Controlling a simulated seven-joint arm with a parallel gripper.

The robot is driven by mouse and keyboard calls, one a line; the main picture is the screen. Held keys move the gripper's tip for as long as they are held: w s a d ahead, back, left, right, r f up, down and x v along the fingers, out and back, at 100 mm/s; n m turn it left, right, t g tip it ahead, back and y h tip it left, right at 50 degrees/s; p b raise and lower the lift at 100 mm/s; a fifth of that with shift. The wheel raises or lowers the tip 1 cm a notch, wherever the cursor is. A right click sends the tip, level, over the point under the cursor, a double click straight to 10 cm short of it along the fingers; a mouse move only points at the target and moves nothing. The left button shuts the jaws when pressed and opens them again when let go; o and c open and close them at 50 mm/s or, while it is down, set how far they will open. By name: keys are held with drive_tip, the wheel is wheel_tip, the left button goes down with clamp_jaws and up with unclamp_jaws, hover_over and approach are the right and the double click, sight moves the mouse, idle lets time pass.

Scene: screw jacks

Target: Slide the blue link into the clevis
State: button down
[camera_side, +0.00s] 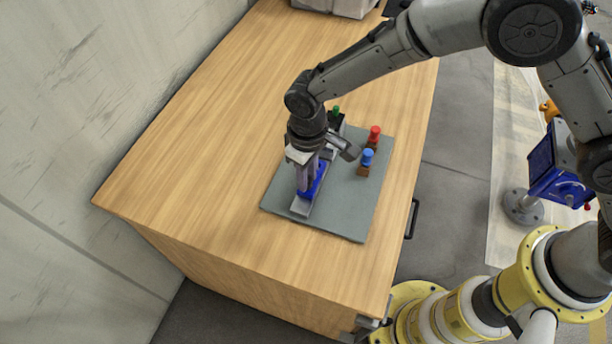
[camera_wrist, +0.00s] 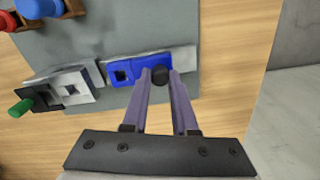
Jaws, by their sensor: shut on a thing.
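The blue link (camera_wrist: 123,74), a flat bar with a square hole, lies on a grey track (camera_wrist: 185,57) on the mat. It shows in the side view (camera_side: 320,180) too, partly behind my fingers. A black knob (camera_wrist: 160,76) stands on its right part in the wrist view. My gripper (camera_wrist: 161,76) is shut on this knob, with one finger on each side. The grey clevis (camera_wrist: 68,88), which has a square opening, is left of the link in the wrist view. The link's left end is close to it, apparently outside it. In the side view my wrist mostly hides the clevis.
A green handle (camera_wrist: 20,107) on a black block is beyond the clevis. A red peg (camera_side: 374,133) and a blue peg (camera_side: 367,157) stand in brown holders on the grey mat (camera_side: 345,215). The wooden table left of the mat is clear.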

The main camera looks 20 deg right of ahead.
drive_tip(key=w+d, duration=0.5)
drive_tip(key=shift+w+r, duration=0.15)
drive_tip(key=shift+w, duration=0.05)
drive_tip(key=shift+d, duration=0.1)
drive_tip(key=c, duration=0.7)
unclamp_jaws()
